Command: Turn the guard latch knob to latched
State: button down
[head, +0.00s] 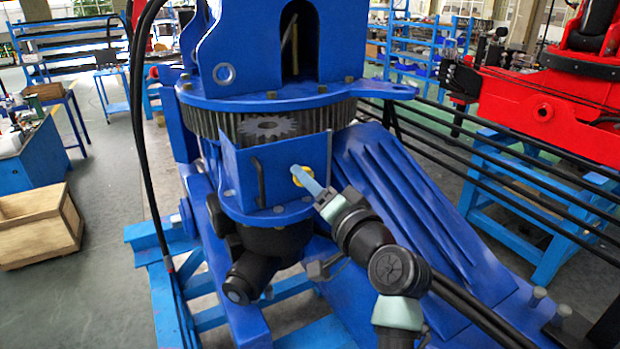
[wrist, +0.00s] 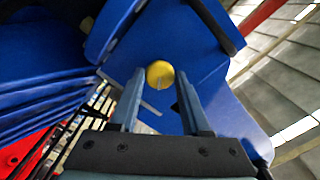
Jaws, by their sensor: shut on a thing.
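The guard latch knob is a small round yellow knob (head: 297,181) on the front of the blue guard (head: 284,165). In the wrist view the knob (wrist: 160,73) sits between the two fingertips, with a thin line on its lower part. My gripper (head: 305,178) reaches it from the lower right and is shut on it; the wrist view shows both fingers of my gripper (wrist: 160,82), one on each side. The fingers partly cover the knob in the head view. I cannot tell the latch's state.
A toothed gear (head: 266,126) shows behind the guard's top edge. A dark handle (head: 258,182) stands left of the knob. Black hoses (head: 500,165) run along the right.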

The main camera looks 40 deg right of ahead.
jog(key=shift+m+p, duration=1.6)
jog(key=shift+m, duration=2.1)
jog(key=shift+c, duration=1.9)
grip_release()
jog(key=shift+s, duration=0.1)
